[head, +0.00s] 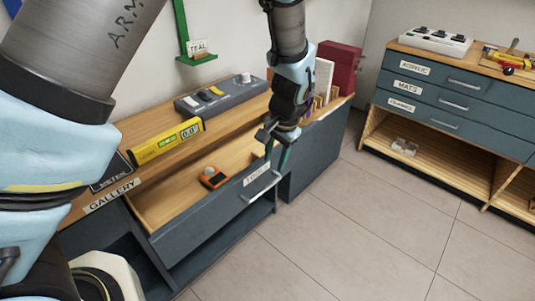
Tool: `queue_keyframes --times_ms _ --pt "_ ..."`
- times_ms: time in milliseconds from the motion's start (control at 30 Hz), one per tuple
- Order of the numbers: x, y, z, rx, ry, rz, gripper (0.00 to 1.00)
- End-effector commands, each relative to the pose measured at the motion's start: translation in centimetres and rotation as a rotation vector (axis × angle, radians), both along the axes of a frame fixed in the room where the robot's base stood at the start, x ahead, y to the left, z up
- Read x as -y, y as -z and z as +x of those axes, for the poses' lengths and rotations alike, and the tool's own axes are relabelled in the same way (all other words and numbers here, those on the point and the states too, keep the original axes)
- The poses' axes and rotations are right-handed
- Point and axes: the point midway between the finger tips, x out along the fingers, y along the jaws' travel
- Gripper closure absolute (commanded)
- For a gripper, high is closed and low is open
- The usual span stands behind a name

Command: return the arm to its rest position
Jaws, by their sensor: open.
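My arm comes in from the upper left, and its far part hangs down from the top middle. My gripper (270,143) points down above the front of an open drawer (160,203), close to the drawer's labelled front and handle (262,188). Its fingers are small and partly dark in the head view, and I see nothing held between them. An orange device (213,178) lies in the drawer, left of my gripper and apart from it.
A yellow level (168,140), a grey switch box (222,94) and a red box (340,66) stand on the bench top behind. A blue drawer cabinet (450,90) with open shelves is at right. The tiled floor (360,230) between is clear.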

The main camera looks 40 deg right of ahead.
Motion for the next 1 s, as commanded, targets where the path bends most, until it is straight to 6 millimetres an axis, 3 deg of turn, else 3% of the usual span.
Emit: queue_keyframes --times_ms 267,433,567,700,833,1000 --pt "-0.2 -0.1 0.2 -0.001 -0.008 -0.002 0.55" --pt "-3.2 -1.6 3.4 -0.020 -0.117 -0.022 0.55" --pt "-8.3 -3.9 7.4 -0.044 -0.284 -0.054 0.55" --pt "-14.7 -6.2 10.7 -0.063 -0.472 -0.094 0.55" --pt "-20.9 -8.2 12.5 -0.072 -0.641 -0.130 0.55" --pt "-28.7 -10.4 13.0 -0.070 -0.857 -0.178 0.55"
